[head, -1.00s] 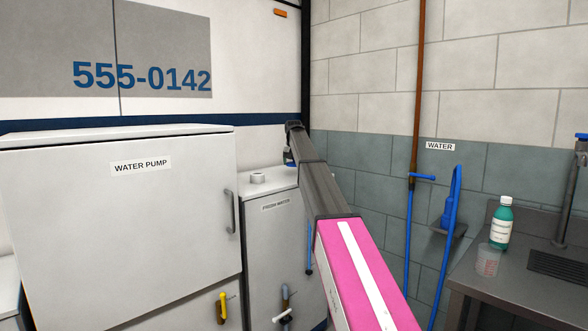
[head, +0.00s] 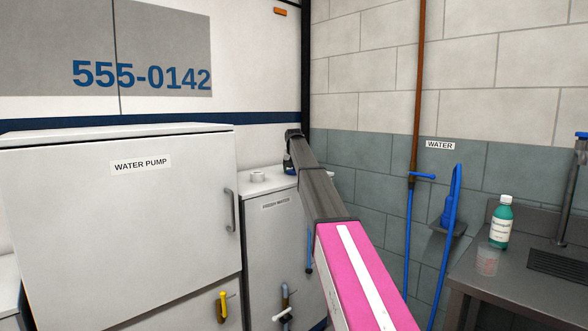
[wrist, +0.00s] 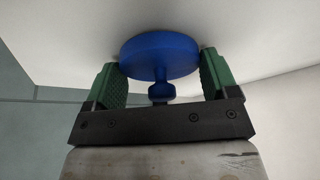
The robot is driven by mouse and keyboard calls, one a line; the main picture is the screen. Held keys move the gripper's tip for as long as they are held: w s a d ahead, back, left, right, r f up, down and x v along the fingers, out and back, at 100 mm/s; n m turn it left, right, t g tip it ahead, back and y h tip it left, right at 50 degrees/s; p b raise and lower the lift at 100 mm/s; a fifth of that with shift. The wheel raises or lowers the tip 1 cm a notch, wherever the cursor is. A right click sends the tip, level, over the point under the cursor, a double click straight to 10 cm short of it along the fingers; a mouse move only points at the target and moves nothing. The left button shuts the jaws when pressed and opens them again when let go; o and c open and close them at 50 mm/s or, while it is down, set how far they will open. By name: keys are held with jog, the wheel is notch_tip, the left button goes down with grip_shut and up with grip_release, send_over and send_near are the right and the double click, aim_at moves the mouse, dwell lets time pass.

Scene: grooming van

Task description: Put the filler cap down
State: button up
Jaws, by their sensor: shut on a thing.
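My gripper (wrist: 158,62) is shut on the blue filler cap (wrist: 160,50), with one green finger on each side of it in the wrist view. The cap shows as a round disc with a narrower stem and knob below it in the picture. A pale surface lies close beyond the cap; I cannot tell whether they touch. In the head view my gripper (head: 289,165) is small and dark, at the back of the fresh water tank (head: 275,240). The cap cannot be made out there. A pale round filler neck (head: 258,176) stands on the tank top, left of my gripper.
The white water pump cabinet (head: 120,230) stands left of the tank and rises higher. A tiled wall (head: 355,170) with a blue hose (head: 453,210) is on the right.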

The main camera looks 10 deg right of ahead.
jog(key=o, duration=0.8)
jog(key=shift+r, duration=0.55)
jog(key=v, duration=1.2)
jog(key=shift+r, duration=0.15)
